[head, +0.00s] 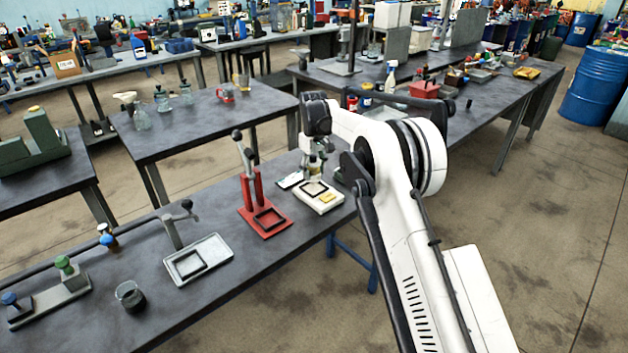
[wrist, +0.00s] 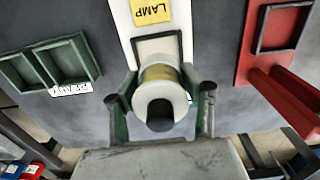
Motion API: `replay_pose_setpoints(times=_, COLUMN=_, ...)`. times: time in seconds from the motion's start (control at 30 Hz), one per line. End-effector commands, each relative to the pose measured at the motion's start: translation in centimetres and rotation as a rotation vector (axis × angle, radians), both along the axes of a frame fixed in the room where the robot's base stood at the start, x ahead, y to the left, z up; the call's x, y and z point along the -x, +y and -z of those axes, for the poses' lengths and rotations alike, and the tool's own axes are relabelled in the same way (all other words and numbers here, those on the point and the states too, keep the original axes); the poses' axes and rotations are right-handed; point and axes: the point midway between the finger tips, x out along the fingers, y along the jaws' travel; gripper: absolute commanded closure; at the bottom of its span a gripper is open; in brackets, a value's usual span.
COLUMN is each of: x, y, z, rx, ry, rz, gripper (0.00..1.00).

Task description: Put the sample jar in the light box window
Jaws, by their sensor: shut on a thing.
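The sample jar (wrist: 157,79) has a pale rim, a yellowish band and a dark round top facing the wrist camera. My gripper (wrist: 162,108) is shut on it, with one finger on either side. The white light box (wrist: 191,15) bears a yellow LAMP label, and its dark-framed window (wrist: 158,42) shows just beyond the jar, which covers the window's near part. In the head view, my gripper (head: 314,168) is above the light box (head: 325,205), near the far side of its window frame (head: 313,188). I cannot tell whether the jar touches the window.
A red stand (head: 263,220) with an upright lever is left of the light box in the head view. A green two-compartment tray (wrist: 46,48) lies on the other side. Farther left are a grey tray (head: 212,249) and a dark cup (head: 130,295). Bare tabletop separates them.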

Motion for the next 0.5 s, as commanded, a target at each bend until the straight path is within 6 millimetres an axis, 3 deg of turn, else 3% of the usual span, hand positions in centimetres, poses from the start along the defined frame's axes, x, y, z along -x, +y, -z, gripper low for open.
replay_pose_setpoints(times=0.4, x=0.0, y=-0.2, z=3.9, rx=0.0, ry=0.0, rz=0.0, gripper=0.91)
replay_pose_setpoints(times=0.5, x=0.0, y=-0.2, z=4.1, rx=0.0, ry=0.0, rz=0.0, gripper=0.91)
